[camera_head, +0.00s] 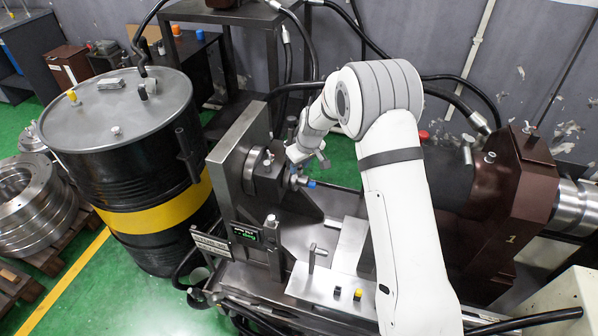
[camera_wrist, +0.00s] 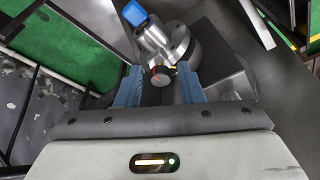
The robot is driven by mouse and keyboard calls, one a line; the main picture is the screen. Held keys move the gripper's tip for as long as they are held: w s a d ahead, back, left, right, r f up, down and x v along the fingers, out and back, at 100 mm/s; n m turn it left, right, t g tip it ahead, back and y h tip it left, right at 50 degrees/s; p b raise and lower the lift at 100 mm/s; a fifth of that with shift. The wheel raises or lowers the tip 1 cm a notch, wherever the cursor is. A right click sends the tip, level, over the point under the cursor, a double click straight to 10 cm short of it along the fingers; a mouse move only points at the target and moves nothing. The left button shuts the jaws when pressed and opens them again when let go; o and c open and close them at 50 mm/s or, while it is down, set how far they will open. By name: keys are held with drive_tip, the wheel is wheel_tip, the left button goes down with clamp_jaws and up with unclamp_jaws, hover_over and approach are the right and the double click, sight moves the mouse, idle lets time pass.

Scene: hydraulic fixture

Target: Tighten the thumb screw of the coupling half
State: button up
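The coupling half (camera_wrist: 178,40) is a round metal fitting with a blue end piece (camera_wrist: 135,12), at the top middle of the wrist view. In the head view the coupling half (camera_head: 264,172) sits on the upright steel plate, partly behind my wrist. The thumb screw (camera_wrist: 160,77) is a small dark knob with a red mark. It lies between the blue-padded fingertips of my gripper (camera_wrist: 160,80). The fingers stand apart, with a narrow gap visible on each side of the knob. In the head view my gripper (camera_head: 303,163) is small and partly hidden at the coupling.
The upright steel plate (camera_head: 235,150) stands close beside the gripper. A small display (camera_head: 246,234) and a steel bench plate (camera_head: 325,287) are in front. A black drum (camera_head: 120,165) stands left, and a brown machine housing (camera_head: 500,200) right. Black hoses run behind.

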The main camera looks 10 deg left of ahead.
drive_tip(key=shift+r, duration=0.1)
drive_tip(key=shift+r+p, duration=0.45)
drive_tip(key=shift+r, duration=0.75)
drive_tip(key=f+n+b, duration=0.1)
drive_tip(key=b, duration=0.2)
drive_tip(key=n+b, duration=0.3)
drive_tip(key=shift+w+d+g+y, duration=0.1)
drive_tip(key=shift+w+g+y, duration=0.05)
drive_tip(key=shift+g+y, duration=0.2)
drive_tip(key=n+b, duration=0.1)
drive_tip(key=n+g+b, duration=0.1)
drive_tip(key=n, duration=0.2)
drive_tip(key=shift+w+r+g+b, duration=0.1)
drive_tip(key=shift+r+g+b, duration=0.15)
drive_tip(key=shift+b, duration=0.15)
drive_tip(key=n, duration=0.3)
drive_tip(key=n+g, duration=0.1)
drive_tip(key=n, duration=0.1)
drive_tip(key=shift+w+r+n+g, duration=0.1)
drive_tip(key=shift+r+n+g, duration=0.1)
drive_tip(key=shift+n+g, duration=0.15)
